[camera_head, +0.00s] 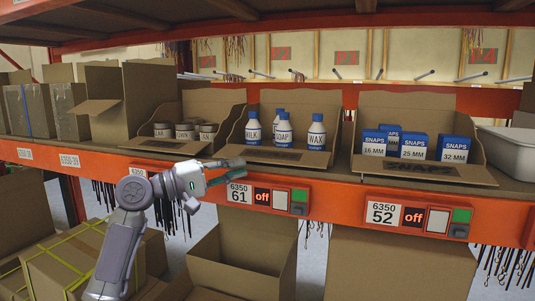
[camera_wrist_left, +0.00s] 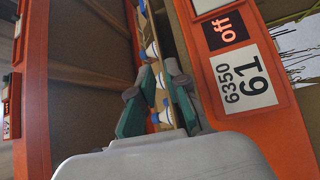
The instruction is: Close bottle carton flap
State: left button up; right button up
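The bottle carton (camera_head: 301,97) stands on the shelf in the middle of the head view, with several white bottles with blue caps (camera_head: 284,132) inside. Its front flap (camera_head: 318,160) is folded down and leans outward toward the shelf edge. My left gripper (camera_head: 243,168) is open at the front left of this carton, close to the flap's left end; contact cannot be told. In the left wrist view, its two green fingers (camera_wrist_left: 160,78) stand apart, with bottles and a strip of cardboard (camera_wrist_left: 183,98) showing between and beyond them. My right gripper is not in view.
A carton of cans (camera_head: 218,97) stands left and a carton of blue boxes (camera_head: 430,103) right, both with front flaps down. An orange beam (camera_head: 335,197) with labels and buttons runs below. A grey bin (camera_head: 511,143) is far right. Cartons fill the level below.

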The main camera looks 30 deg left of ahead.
aim_at(266, 160)
pick_arm(q)
jog(key=p+x, duration=0.2)
jog(key=x, duration=0.4)
jog(key=shift+w+d+r, duration=0.15)
jog(key=shift+w+r, duration=0.05)
jog(key=shift+x, duration=0.8)
jog(key=shift+f, duration=0.15)
jog(key=shift+c, duration=0.3)
grip_shut()
jog(key=shift+p, duration=0.4)
